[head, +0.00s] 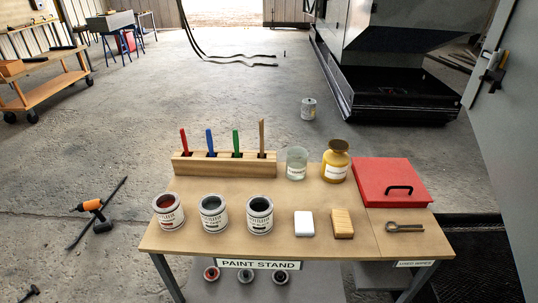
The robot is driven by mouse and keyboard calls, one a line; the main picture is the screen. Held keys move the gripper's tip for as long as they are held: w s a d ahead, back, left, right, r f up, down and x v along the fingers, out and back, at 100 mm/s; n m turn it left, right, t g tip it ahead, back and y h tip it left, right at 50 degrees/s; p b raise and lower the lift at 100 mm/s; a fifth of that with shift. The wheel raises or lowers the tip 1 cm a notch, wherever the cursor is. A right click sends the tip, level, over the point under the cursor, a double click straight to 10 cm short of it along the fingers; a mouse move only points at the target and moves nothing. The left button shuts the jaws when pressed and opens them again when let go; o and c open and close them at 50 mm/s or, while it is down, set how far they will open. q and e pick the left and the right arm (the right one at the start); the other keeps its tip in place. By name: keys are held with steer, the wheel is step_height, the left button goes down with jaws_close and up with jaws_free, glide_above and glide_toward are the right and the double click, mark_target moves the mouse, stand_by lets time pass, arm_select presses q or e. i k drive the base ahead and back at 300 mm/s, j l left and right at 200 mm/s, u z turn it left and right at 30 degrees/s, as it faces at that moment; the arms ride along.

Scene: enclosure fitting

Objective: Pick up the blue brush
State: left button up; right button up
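The blue brush (210,141) stands upright in a wooden holder (224,170) at the back left of the paint stand table. Only its blue handle shows; its lower end is hidden in the holder. A red brush (184,141) stands to its left, and a green brush (236,142) and a brown-handled brush (261,137) stand to its right in the same holder. Neither of my grippers shows in the head view.
Three paint cans (213,213) stand in front of the holder. A glass jar (296,163), a yellow bottle (336,161) and a red box (390,180) are to its right. A white block (303,223) and a wooden block (342,223) lie at the front. Bare tabletop (292,194) lies between.

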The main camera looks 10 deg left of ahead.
mark_target(210, 138)
steer(key=i+j+z, duration=0.15)
steer(key=j, duration=0.35)
steer(key=i+j+z, duration=0.1)
steer(key=j, duration=0.45)
steer(key=i+j+z, duration=0.15)
steer(key=j, duration=0.35)
steer(key=j+z, duration=0.1)
steer(key=j, duration=0.45)
